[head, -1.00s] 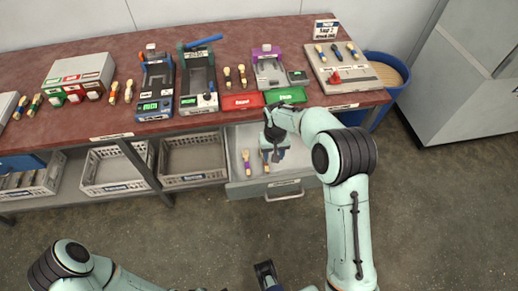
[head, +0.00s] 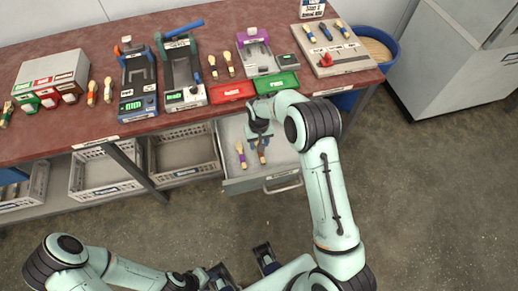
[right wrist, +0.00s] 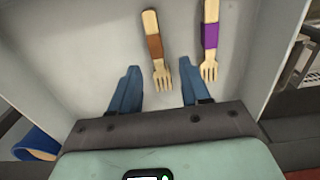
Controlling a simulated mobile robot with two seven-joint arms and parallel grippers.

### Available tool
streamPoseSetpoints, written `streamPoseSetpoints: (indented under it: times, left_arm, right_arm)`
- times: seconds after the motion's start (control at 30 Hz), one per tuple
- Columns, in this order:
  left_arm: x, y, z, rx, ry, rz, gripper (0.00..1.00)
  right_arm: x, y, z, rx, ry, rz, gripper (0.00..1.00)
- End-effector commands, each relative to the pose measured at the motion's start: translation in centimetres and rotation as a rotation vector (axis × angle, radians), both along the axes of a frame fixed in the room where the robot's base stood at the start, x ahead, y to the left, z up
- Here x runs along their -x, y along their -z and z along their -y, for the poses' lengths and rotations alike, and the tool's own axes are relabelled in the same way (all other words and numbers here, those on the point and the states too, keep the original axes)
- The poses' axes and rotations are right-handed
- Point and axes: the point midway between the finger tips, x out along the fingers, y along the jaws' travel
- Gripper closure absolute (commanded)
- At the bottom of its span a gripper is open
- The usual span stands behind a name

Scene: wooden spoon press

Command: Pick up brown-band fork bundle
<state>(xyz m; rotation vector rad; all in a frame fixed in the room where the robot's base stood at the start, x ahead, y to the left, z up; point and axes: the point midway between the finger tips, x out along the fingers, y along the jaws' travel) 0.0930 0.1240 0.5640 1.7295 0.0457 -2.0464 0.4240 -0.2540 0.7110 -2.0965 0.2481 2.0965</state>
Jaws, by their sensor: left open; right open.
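The brown-band fork bundle (head: 263,153) lies in the open drawer (head: 232,185). In the right wrist view the brown-band fork bundle (right wrist: 154,46) points its tines down toward my right gripper (right wrist: 158,70). That gripper is open, with the tines showing between its fingertips and nothing held. In the head view my right gripper (head: 260,140) is over the drawer, at the bundle's far end. A purple-band fork bundle (head: 241,156) lies to its left; it also shows in the right wrist view (right wrist: 209,38). My left gripper (head: 243,262) is open and empty, low in the head view, away from the drawer.
The bench (head: 95,132) above carries two presses, a red tray (head: 232,91), a green tray (head: 276,84), a purple-topped fixture (head: 254,53) and a grey board (head: 337,59) with utensils. Grey crates (head: 183,157) sit on the shelf left of the drawer. The floor in front is clear.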

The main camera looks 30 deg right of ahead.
Motion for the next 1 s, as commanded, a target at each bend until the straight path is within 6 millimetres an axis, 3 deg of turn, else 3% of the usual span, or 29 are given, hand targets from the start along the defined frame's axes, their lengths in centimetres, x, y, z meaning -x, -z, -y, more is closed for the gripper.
streamPoseSetpoints:
  times: [0.33, 0.63, 0.8, 1.0]
  left_arm:
    - [-0.1, -0.1, 0.0, 0.000, 0.000, 0.001, 0.57]
    - [-0.1, -0.1, 0.0, 0.000, 0.000, 0.001, 0.57]
    - [-0.1, -0.1, 0.0, 0.000, 0.000, 0.001, 0.57]
    - [-0.1, -0.1, 0.0, 0.000, 0.000, 0.001, 0.57]
  right_arm:
    - [0.3, 4.6, 0.4, 0.000, 0.001, -0.002, 0.54]
    - [0.3, 5.1, 0.4, 0.000, 0.001, 0.000, 0.54]
    - [0.3, 5.0, 0.4, 0.000, 0.000, 0.000, 1.00]
    - [0.3, 5.0, 0.4, 0.000, 0.000, 0.000, 1.00]
